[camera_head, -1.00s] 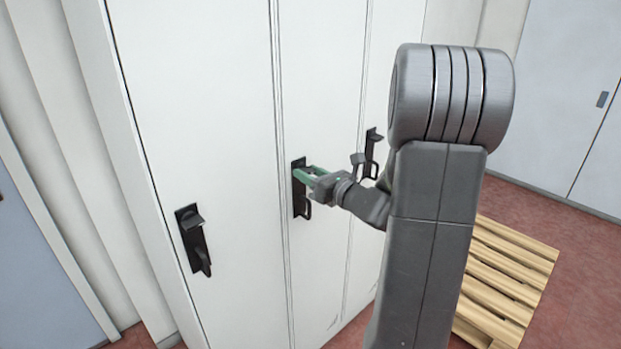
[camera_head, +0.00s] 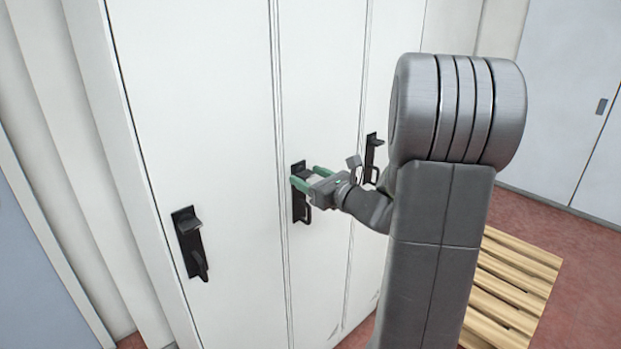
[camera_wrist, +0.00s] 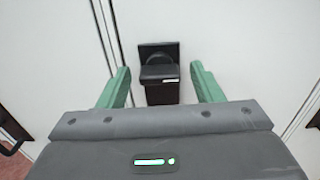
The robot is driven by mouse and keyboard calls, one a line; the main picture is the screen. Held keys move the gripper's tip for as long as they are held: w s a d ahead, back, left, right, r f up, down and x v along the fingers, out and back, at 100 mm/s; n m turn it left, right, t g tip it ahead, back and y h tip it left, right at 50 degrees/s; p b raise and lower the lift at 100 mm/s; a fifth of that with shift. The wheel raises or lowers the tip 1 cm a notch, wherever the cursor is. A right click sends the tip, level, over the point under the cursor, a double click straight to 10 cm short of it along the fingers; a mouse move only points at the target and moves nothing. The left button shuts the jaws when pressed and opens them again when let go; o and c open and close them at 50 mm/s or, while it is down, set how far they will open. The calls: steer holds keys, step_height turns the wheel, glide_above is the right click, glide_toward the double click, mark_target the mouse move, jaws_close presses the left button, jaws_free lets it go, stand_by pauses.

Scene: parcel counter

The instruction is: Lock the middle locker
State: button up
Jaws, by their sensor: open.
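The middle locker (camera_head: 318,90) is a tall white door, and it looks shut. Its black latch plate (camera_head: 299,208) has a knob at the top and a handle loop lower down. My gripper (camera_head: 308,177) is open at the top of this plate, its green fingers spread. In the wrist view the latch's black knob (camera_wrist: 160,74) stands between the fingers of my gripper (camera_wrist: 164,84), with a gap on each side. A small pale label shows on the knob's front edge. The lower part of the latch is hidden behind the gripper body in the wrist view.
The left locker's black latch (camera_head: 190,243) and the right locker's latch (camera_head: 371,158) flank the middle one.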

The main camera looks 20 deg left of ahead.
steer(key=v, duration=1.4)
steer(key=shift+b, duration=0.45)
steer(key=shift+a, duration=0.2)
steer(key=p+x, duration=0.1)
steer(key=x, duration=1.2)
steer(key=shift+w+a, duration=0.25)
steer(key=shift+a, duration=0.05)
steer(key=shift+d, duration=0.15)
